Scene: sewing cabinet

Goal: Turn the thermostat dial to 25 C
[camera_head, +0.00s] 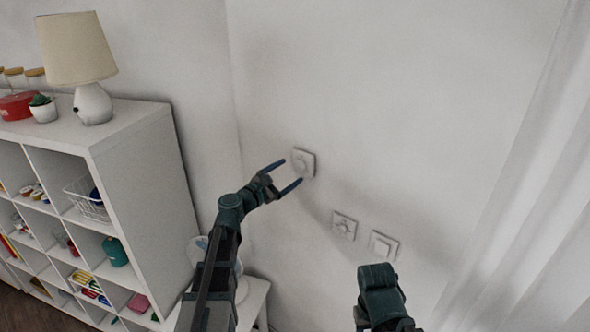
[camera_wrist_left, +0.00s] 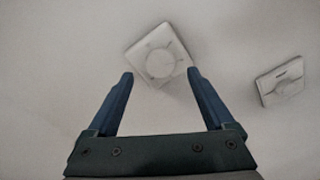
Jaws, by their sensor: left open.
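A square white wall plate with a round dial (camera_head: 303,163) is on the wall ahead. In the left wrist view the plate with the round dial (camera_wrist_left: 160,62) looks turned in the picture, with small dark marks around the knob. I cannot read the marks or the setting. My left gripper (camera_head: 291,171) is open in front of this plate, its blue fingers pointing at it. In the left wrist view the fingertips (camera_wrist_left: 160,73) reach the lower left and right sides of the plate, with nothing between them. I cannot tell whether they touch it. My right arm shows at the bottom, without its fingers.
A second wall plate (camera_head: 344,225) and a third plate (camera_head: 384,245) are lower right. A white shelf unit (camera_head: 150,180) with a lamp (camera_head: 78,55) stands left. A white curtain (camera_head: 520,220) hangs right.

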